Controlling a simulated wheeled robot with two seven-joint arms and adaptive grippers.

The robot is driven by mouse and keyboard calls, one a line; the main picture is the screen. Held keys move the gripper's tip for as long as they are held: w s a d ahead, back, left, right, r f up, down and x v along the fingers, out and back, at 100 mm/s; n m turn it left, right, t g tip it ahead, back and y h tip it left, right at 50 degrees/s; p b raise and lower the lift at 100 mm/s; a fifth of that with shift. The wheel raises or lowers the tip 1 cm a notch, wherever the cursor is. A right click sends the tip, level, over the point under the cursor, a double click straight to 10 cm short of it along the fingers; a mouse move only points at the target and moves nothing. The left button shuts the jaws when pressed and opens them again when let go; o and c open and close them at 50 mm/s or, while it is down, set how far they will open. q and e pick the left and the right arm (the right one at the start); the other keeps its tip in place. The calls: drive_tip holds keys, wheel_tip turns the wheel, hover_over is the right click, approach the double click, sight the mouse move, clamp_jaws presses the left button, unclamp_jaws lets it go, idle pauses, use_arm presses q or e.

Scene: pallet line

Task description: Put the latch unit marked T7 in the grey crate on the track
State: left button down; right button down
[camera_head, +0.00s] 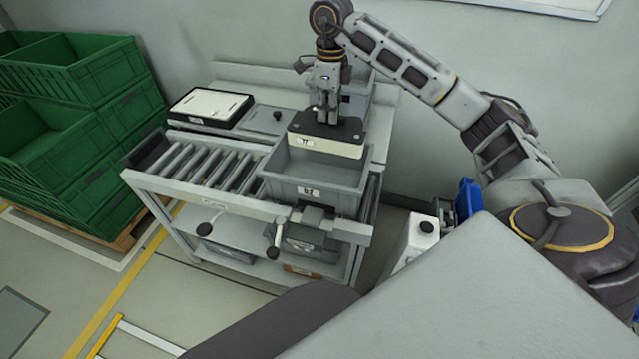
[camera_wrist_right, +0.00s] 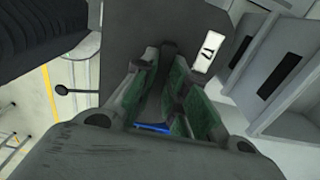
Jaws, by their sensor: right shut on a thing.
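My right gripper (camera_head: 327,118) points down and is shut on the latch unit (camera_head: 342,131), a flat block with a dark top and a pale front side. The crate is at the right end of the roller track (camera_head: 207,167). In the right wrist view the green-padded fingers (camera_wrist_right: 170,85) close over the dark unit (camera_wrist_right: 120,35). My left gripper is out of view.
A tray with a white top (camera_head: 210,104) and a grey flat box (camera_head: 266,119) are on the bench behind the track. Green crates (camera_head: 75,77) are stacked at the left. Grey bins (camera_head: 300,243) sit on the shelf below. The rollers left of the grey crate are bare.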

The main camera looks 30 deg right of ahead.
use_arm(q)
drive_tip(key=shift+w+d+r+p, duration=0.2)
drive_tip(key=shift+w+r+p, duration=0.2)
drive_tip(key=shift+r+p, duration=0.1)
use_arm(e)
wheel_tip(320, 180, down, 18)
idle(1.0)
